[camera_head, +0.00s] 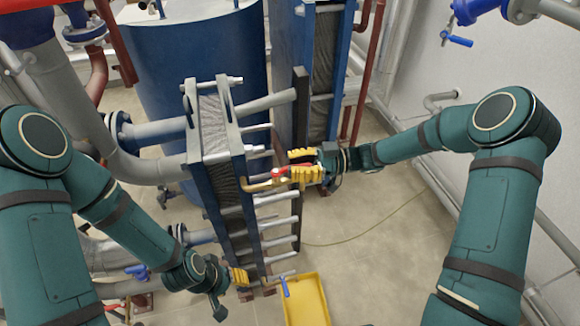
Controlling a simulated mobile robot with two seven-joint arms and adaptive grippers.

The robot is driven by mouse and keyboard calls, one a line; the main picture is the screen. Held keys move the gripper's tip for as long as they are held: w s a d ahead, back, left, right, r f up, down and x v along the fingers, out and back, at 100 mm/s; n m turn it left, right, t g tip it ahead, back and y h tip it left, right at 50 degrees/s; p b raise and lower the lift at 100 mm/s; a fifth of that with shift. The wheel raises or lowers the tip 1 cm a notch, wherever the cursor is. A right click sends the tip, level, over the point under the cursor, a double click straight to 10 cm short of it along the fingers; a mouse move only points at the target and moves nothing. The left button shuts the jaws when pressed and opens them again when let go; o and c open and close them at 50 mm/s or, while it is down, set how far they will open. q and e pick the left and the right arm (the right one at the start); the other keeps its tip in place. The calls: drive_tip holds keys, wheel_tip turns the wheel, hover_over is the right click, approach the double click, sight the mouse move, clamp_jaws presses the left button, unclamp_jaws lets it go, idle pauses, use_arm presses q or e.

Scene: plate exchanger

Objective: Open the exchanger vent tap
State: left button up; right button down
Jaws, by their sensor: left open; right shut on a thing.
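The plate exchanger (203,150) stands left of centre, with blue end frames and a grey plate pack. A tap with a red handle (279,171) sits on a brass pipe (256,186) on its right side, near the top. My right gripper (296,165) comes in from the right, its yellow fingers shut on the red handle. The fingers hide part of the handle. My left gripper (243,277) is low beside the exchanger's foot, open; its fingertips are small and partly unclear in this view.
A yellow tray (307,300) lies on the floor at the exchanger's base, below a blue-handled tap (285,287). A blue tank (205,60) and another exchanger (325,70) stand behind. Pipes fill the left side. The floor (375,230) between exchanger and right wall is mostly clear.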

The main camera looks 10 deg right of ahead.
drive_tip(key=shift+w+a+r+n+g, duration=0.1)
drive_tip(key=shift+w+n+g, duration=0.1)
drive_tip(key=shift+n+g, duration=0.35)
drive_tip(key=shift+w+a+n+g, duration=0.15)
drive_tip(key=shift+n+g, duration=0.1)
drive_tip(key=shift+g, duration=0.5)
drive_tip(key=shift+d, duration=0.1)
drive_tip(key=c, duration=0.8)
unclamp_jaws()
drive_tip(key=shift+c, duration=0.2)
drive_tip(key=w+d, duration=0.1)
drive_tip(key=d, duration=1.1)
drive_tip(key=shift+w, duration=0.35)
drive_tip(key=shift+a, duration=0.1)
